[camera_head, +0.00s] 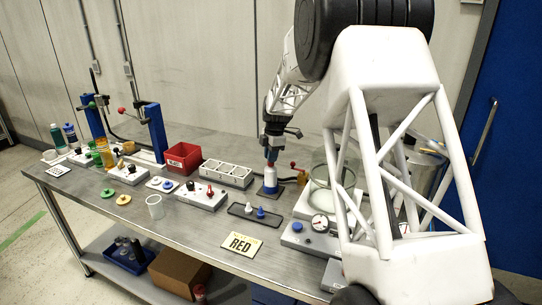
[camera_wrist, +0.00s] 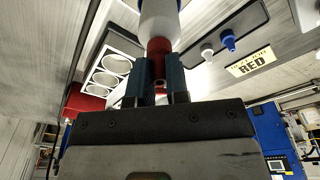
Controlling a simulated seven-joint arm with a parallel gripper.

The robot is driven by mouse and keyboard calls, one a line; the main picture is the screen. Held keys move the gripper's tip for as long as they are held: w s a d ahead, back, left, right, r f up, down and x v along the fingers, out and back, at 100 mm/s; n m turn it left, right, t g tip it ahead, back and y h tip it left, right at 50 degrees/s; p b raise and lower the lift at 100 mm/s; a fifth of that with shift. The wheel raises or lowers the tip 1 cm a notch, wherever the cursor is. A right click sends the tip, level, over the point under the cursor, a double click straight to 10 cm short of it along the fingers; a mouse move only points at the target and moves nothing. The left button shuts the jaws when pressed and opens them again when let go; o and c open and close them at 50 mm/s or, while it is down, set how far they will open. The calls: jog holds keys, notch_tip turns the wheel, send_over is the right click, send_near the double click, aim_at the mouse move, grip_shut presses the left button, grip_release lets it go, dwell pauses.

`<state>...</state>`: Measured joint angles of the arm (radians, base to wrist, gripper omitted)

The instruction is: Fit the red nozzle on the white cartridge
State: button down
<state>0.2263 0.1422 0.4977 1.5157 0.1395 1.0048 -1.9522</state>
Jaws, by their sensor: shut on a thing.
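My gripper (camera_head: 271,152) points down over the white cartridge (camera_head: 270,178), which stands upright in a blue holder (camera_head: 261,190). In the wrist view my gripper (camera_wrist: 160,82) has its two blue fingers shut on the red nozzle (camera_wrist: 158,50). The white cartridge (camera_wrist: 160,22) lies straight beyond the nozzle, in line with it. The nozzle's end meets or overlaps the cartridge in that view; I cannot tell whether it is seated.
A black tray (camera_head: 240,210) with a white and a blue nozzle (camera_head: 261,212) lies in front. A yellow "RED" card (camera_head: 241,244) lies near the front edge. A white block with round wells (camera_head: 227,174) and a red bin (camera_head: 183,157) stand left; a glass vessel (camera_head: 322,180) stands right.

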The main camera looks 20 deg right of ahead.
jog(key=shift+f, duration=0.15)
dwell(0.4)
jog(key=c, duration=0.5)
grip_release()
jog(key=shift+c, duration=0.2)
jog(key=shift+r, duration=0.25)
jog(key=shift+r, duration=3.25)
